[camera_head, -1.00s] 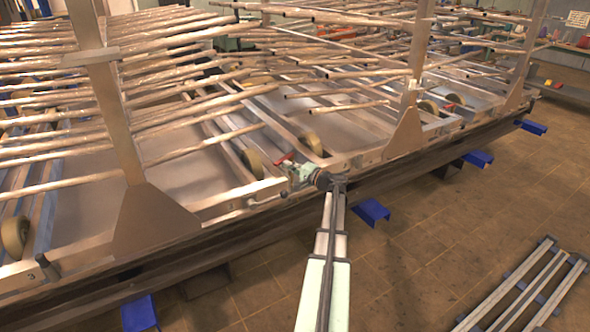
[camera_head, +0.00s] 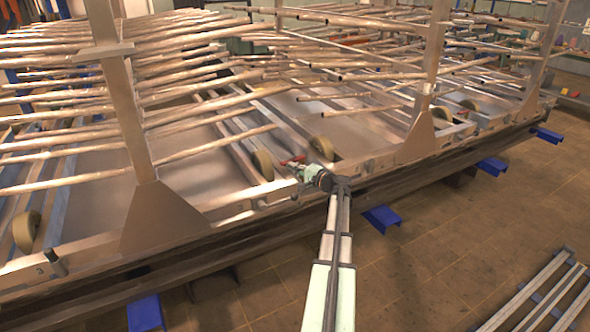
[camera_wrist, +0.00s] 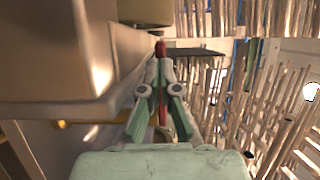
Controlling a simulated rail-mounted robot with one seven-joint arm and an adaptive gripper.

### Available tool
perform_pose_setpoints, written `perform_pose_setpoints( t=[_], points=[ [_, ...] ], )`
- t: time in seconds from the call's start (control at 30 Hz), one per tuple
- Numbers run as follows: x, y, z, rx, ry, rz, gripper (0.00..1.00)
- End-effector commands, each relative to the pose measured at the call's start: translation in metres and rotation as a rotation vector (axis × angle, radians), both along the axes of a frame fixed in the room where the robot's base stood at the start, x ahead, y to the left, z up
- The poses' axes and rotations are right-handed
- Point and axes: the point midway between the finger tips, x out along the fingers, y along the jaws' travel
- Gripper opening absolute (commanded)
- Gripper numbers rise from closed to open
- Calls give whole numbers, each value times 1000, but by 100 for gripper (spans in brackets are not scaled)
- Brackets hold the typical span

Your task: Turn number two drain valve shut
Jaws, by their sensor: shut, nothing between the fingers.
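A red valve lever (camera_head: 293,160) shows at the inner side of the rack's front beam. In the wrist view the red lever (camera_wrist: 162,108) runs lengthwise behind and between my pale green finger links, its end showing past the tips. My gripper (camera_head: 304,169) is at the lever, over the beam; it also shows in the wrist view (camera_wrist: 160,62). Its fingers are shut with nothing held. Whether they touch the lever I cannot tell. The valve body is hidden. No number two label is readable; a small 3 marks the beam near a dark stub (camera_head: 56,263) at left.
A metal upright (camera_head: 121,110) stands left of my gripper and another (camera_head: 425,100) right. Long rods (camera_head: 200,145) project over the rack bed close by. A tan wheel (camera_head: 262,165) sits just behind the gripper. The floor (camera_head: 430,270) in front is mostly clear.

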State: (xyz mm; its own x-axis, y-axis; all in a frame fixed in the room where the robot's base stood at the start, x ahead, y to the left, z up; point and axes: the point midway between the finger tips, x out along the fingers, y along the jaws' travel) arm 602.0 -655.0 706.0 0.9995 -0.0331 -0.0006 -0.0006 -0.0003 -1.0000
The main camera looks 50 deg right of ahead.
Motion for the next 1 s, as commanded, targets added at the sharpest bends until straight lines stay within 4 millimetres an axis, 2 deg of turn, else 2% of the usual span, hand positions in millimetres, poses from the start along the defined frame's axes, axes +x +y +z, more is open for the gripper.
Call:
perform_pose_setpoints(
  t=[0.17,0.37,0.47,0.8,1.0],
  points=[
    [-2,1,0,0,0,0,0],
    [-19,13,-2,0,0,5,0],
    [-33,24,-2,0,0,11,0],
    [-99,42,1,0,0,10,0],
    [-120,47,1,0,0,11,0]
  ],
)
